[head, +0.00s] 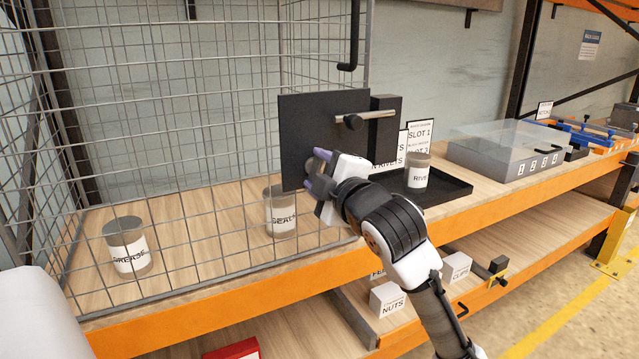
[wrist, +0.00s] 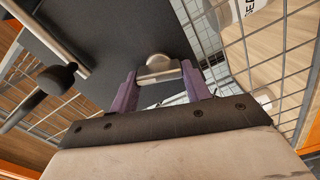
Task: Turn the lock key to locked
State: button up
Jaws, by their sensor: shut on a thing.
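The lock key (wrist: 160,75) is a small metal piece with a round barrel behind it, on a dark panel (head: 305,125). In the wrist view its bar lies crosswise between the two purple fingertips. My gripper (wrist: 160,82) is shut on the key. In the head view my gripper (head: 318,172) is at the lower part of the panel, and the key is hidden behind it. A handle with a metal bar and black knob (head: 353,121) sticks out at the panel's upper right; the knob also shows at left in the wrist view (wrist: 57,79). I cannot read any lock marking.
A wire mesh cage (head: 170,110) encloses the shelf at left, with jars labelled GREASE (head: 128,262) and SEALS (head: 280,225) inside. A black tray (head: 450,186) with a RIVETS jar (head: 418,172) stands right of my gripper. A clear-lidded case (head: 510,148) is farther right.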

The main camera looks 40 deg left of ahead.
jog(key=shift+f+n+b, duration=0.15)
jog(key=shift+n+b, duration=0.7)
jog(key=shift+n, duration=0.85)
jog(key=shift+o, duration=0.2)
jog(key=shift+n, duration=0.3)
jog(key=o, duration=1)
jog(key=shift+c, duration=0.2)
jog(key=b+v, duration=0.2)
jog(key=v, duration=1.1)
jog(key=shift+s+d, duration=0.15)
jog(key=shift+d, duration=0.2)
